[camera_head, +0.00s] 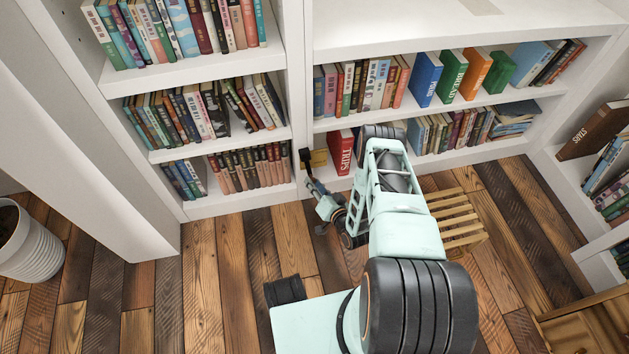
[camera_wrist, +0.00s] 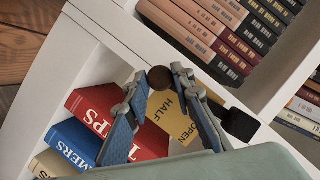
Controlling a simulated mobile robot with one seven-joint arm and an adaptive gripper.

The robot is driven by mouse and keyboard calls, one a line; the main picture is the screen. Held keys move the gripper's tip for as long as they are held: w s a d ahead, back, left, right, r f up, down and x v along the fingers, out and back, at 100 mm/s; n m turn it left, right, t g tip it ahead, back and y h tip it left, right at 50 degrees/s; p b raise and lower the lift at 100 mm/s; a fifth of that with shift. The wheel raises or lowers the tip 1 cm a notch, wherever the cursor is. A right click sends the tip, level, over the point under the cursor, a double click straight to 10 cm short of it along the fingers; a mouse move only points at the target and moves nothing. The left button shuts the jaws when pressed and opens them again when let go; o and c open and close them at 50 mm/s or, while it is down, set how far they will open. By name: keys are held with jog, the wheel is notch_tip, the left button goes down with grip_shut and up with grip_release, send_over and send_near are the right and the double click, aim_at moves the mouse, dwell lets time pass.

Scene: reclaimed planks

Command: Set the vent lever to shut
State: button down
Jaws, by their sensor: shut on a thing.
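The vent lever's yellow plate (camera_head: 319,158) is on the white shelf front, left of the red TRIPS book. In the wrist view the plate (camera_wrist: 182,128) reads OPEN and HALF; no SHUT label is visible. A brown round knob (camera_wrist: 160,77) lies between my fingertips. My gripper (camera_head: 312,183) is shut on the lever, one finger on each side of the knob. The fingers hide part of the rod and plate.
Beside the plate stand the red TRIPS book (camera_wrist: 110,118) and a blue book (camera_wrist: 74,143). White shelves (camera_head: 222,202) full of books surround the spot. A slatted wooden crate (camera_head: 458,218) is on the plank floor at right. A white pot (camera_head: 30,250) stands far left.

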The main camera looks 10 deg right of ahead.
jog(key=shift+s+a+f+m+y+b, duration=0.15)
jog(key=shift+a+m+y+b, duration=0.15)
jog(key=shift+a+m+y, duration=0.3)
jog(key=shift+a, duration=0.15)
jog(key=c, duration=1.7)
grip_release()
jog(key=shift+o, duration=0.2)
notch_tip(320, 180, up, 10)
